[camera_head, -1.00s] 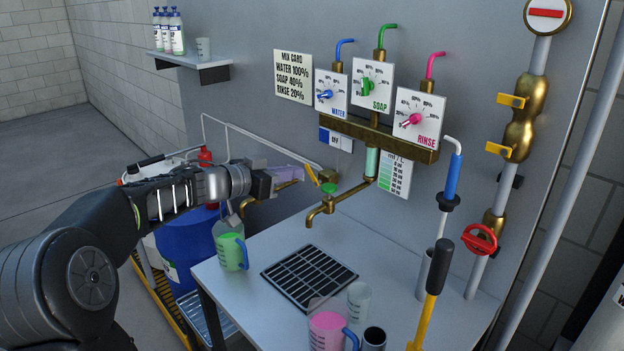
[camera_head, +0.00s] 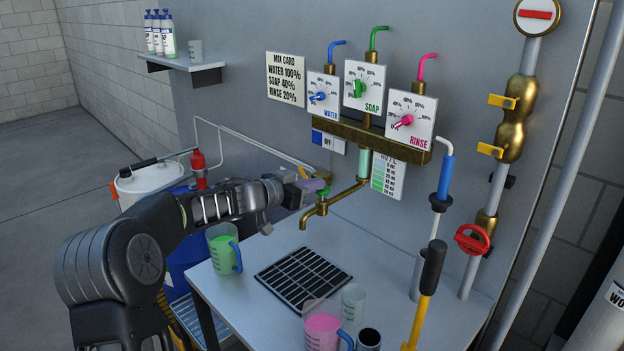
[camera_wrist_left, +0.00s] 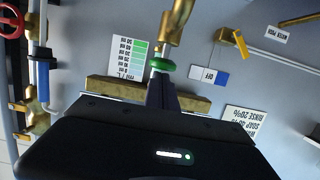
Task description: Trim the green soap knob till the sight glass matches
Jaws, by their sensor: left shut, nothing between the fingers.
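The green soap knob (camera_head: 360,88) sits on the middle white dial plate, labelled SOAP, on the wall panel. The sight glass (camera_head: 365,164) hangs below the brass manifold and looks pale green. Beside it is a card of green shades (camera_head: 387,177), also seen in the left wrist view (camera_wrist_left: 130,55). My left gripper (camera_head: 318,185) is shut and empty, low at the brass tap (camera_head: 320,208), well below the soap knob. My right gripper is out of view.
The blue water knob (camera_head: 317,97) and pink rinse knob (camera_head: 404,121) flank the soap dial. The mix card (camera_head: 286,79) reads soap 40%. A jug of green liquid (camera_head: 222,249) and a pink one (camera_head: 322,330) stand by the drain grate (camera_head: 303,279).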

